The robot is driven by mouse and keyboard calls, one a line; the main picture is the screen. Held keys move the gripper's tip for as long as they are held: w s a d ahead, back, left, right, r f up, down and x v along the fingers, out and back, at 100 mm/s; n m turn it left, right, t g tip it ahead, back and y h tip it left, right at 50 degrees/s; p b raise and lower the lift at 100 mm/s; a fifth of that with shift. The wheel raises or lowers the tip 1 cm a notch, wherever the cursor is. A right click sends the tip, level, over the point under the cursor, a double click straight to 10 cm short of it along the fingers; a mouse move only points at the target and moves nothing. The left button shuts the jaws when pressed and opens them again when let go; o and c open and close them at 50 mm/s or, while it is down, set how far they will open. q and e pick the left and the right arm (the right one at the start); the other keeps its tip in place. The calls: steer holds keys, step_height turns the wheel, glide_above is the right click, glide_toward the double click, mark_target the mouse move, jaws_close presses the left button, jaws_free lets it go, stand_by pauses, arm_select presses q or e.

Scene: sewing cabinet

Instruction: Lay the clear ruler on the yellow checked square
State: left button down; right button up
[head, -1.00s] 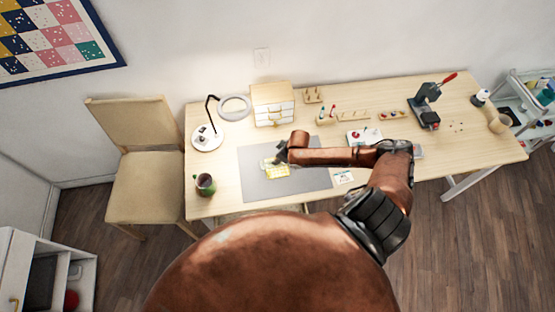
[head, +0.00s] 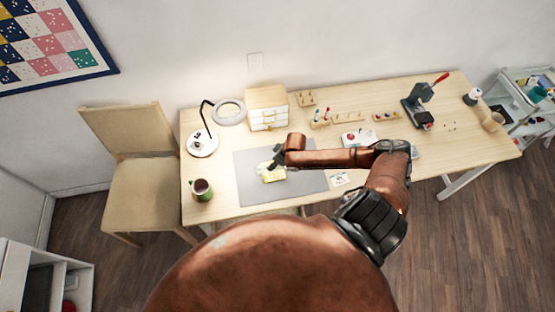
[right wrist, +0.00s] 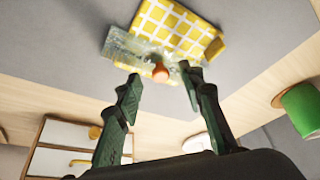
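The yellow checked square (right wrist: 178,25) lies on the grey mat in the right wrist view. In the head view it is a small yellow patch (head: 274,176), partly covered by my right gripper. The clear ruler (right wrist: 130,45), a see-through strip with an orange knob (right wrist: 160,73), lies across one edge of the square. One end of it reaches past the square over the mat; I cannot tell if it lies flat. My right gripper (right wrist: 160,76) is open, its fingers spread on either side of the knob and not closed on it. My left gripper is out of view.
The grey mat (head: 250,192) has bare room around the square. A green mug (head: 201,190) and a lamp (head: 203,143) stand to the left. A small drawer box (head: 268,117) stands behind. A press (head: 418,108) and small racks stand to the right.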

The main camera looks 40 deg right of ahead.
steer(key=v, duration=1)
steer(key=shift+s+r, duration=0.2)
steer(key=shift+r, duration=0.15)
steer(key=shift+d, duration=0.1)
